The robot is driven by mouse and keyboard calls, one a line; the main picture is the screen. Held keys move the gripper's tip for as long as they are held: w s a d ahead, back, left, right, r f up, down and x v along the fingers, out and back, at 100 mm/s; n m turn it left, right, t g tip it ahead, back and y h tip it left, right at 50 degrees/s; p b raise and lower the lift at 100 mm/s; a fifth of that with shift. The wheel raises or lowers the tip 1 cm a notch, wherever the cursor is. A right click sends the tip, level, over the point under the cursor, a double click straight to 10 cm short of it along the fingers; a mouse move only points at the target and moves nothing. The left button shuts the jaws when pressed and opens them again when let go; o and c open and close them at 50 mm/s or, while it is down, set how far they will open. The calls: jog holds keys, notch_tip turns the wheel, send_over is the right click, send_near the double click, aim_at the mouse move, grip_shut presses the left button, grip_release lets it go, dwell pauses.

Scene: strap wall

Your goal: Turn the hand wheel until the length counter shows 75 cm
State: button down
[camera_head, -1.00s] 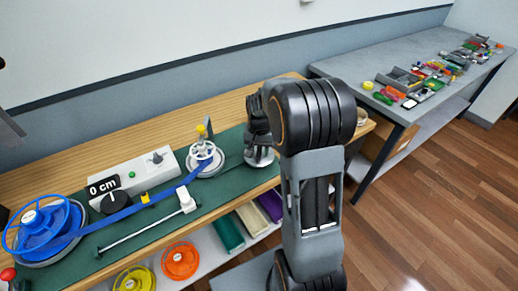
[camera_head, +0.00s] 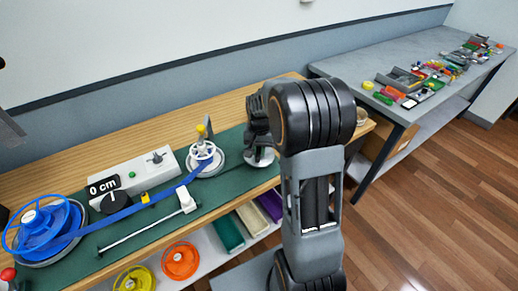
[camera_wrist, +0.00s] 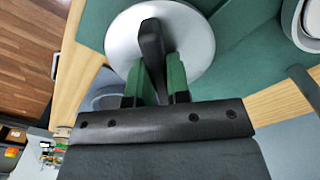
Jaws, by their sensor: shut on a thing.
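The length counter (camera_head: 103,186) reads 0 cm on the bench at the left. A blue strap (camera_head: 125,211) runs from a blue reel (camera_head: 48,228) to a white spoked wheel (camera_head: 203,152) on a round base. My gripper (camera_wrist: 157,82) is shut on a black upright grip bar (camera_wrist: 151,42) that stands on a light grey disc (camera_wrist: 193,40). In the head view the disc (camera_head: 262,159) is right of the white wheel, and my arm partly hides it. I cannot tell for sure whether this disc with its bar is the hand wheel.
A white control box (camera_head: 140,172) with a knob stands behind the strap. A thin rod with a white block (camera_head: 187,200) lies in front. Yellow (camera_head: 134,280) and orange (camera_head: 181,261) reels sit on the shelf below. A second table (camera_head: 395,64) with many small parts is at the right.

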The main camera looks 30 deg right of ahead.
jog(key=m, duration=0.5)
jog(key=shift+m, duration=0.4)
jog(key=m, duration=1.2)
jog(key=shift+m, duration=0.3)
jog(key=m, duration=0.5)
jog(key=shift+m, duration=0.4)
jog(key=c, duration=1.1)
grip_release()
